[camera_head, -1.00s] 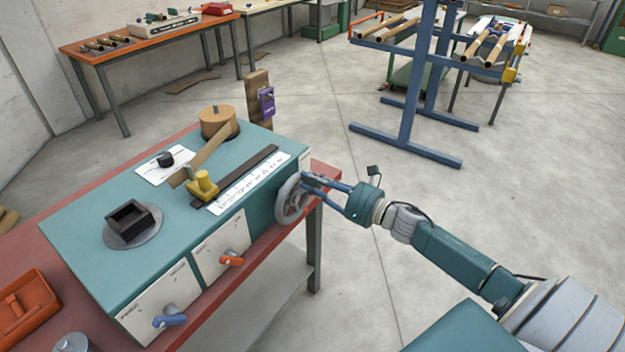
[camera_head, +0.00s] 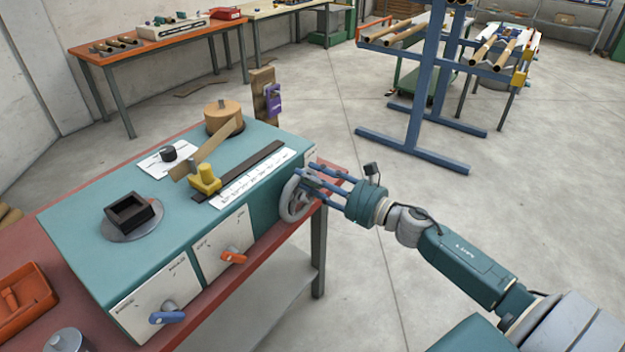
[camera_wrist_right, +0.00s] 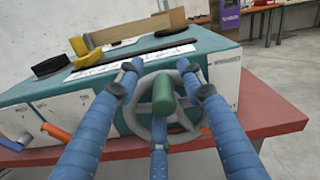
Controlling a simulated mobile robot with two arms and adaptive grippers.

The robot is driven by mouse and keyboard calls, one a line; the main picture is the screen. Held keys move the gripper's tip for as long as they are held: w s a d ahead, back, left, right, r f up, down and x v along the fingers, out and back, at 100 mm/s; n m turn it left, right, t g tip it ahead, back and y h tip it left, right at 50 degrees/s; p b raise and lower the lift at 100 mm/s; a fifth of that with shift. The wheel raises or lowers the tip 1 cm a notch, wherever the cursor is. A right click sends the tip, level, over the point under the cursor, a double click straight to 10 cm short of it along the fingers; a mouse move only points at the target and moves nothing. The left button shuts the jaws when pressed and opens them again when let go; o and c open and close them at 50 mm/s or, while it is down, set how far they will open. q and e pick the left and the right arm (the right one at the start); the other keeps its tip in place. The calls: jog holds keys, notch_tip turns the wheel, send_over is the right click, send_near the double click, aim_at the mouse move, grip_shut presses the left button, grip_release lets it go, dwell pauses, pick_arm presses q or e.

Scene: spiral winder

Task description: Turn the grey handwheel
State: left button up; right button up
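I see clear space beside the knob; contact with the rim cannot be told. My left gripper is not in view.
The winder stands on a red bench (camera_head: 262,262). Its front has an orange handle (camera_head: 233,257) and a blue handle (camera_head: 168,316). A yellow block (camera_head: 205,180) and wooden spool (camera_head: 222,116) are on top. A blue rack (camera_head: 415,110) stands behind; open floor lies right.

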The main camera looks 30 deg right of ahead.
jog(key=shift+f, duration=0.2)
jog(key=shift+s+d+f, duration=0.1)
jog(key=shift+s+d, duration=0.05)
jog(key=shift+s, duration=0.15)
jog(key=v, duration=1.1)
jog(key=shift+s+r, duration=0.2)
